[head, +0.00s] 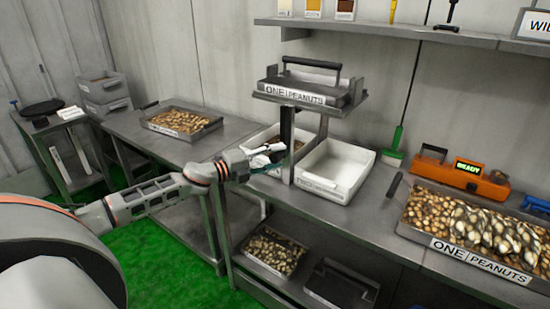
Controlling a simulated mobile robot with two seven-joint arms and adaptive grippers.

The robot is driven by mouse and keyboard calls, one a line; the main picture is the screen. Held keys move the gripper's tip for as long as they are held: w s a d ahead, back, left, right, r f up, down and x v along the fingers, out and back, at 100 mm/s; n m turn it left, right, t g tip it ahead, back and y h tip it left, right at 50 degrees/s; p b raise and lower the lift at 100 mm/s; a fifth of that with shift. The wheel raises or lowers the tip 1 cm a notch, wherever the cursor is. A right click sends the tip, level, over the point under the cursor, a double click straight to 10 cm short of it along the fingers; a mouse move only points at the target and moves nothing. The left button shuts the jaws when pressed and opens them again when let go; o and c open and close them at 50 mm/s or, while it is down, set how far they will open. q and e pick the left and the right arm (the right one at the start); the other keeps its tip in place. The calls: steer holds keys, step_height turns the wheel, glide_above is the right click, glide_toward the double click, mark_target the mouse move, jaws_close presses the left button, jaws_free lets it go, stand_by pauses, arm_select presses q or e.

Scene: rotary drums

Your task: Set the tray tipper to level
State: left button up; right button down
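The tray tipper (286,140) appears to be the metal stand on the middle bench, with posts and an upper platform. A dark tray (308,82) with a black handle and a "ONE PEANUTS" label sits on its platform, which looks about level. A white bin (336,170) stands open and empty below the platform. My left gripper (280,156) is low at the left side of the stand, near its post. Its fingers are small and partly blend with the bin behind, so I cannot tell whether they are open or touch anything. My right gripper is not in view.
A tray of peanuts (183,123) lies on the left bench. A larger peanut tray (470,229) and an orange device (461,176) showing green text stand at the right. A shelf (400,32) runs above. More trays sit below the bench. Green floor (165,260) is clear at left.

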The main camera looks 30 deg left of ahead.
arm_select(q)
steer(key=shift+s, duration=0.1)
steer(key=v, duration=1.1)
steer(key=shift+s+a, duration=0.25)
steer(key=shift+s, duration=0.1)
stand_by(0.4)
steer(key=s+d+f+n+y, duration=0.1)
steer(key=s+d+f+n, duration=0.25)
steer(key=f, duration=0.35)
steer(key=s+d+f+n+y, duration=0.2)
steer(key=f+n, duration=0.3)
steer(key=f, duration=0.3)
steer(key=s+d+f+n+g, duration=0.2)
steer(key=s+d+f+n, duration=0.4)
steer(key=d, duration=0.5)
steer(key=s+d+f+n+g+y, duration=0.1)
steer(key=s+d+f+n+g, duration=0.2)
steer(key=s+d+f, duration=0.8)
steer(key=n, duration=0.2)
steer(key=shift+d+f+n, duration=0.35)
steer(key=shift+f, duration=0.05)
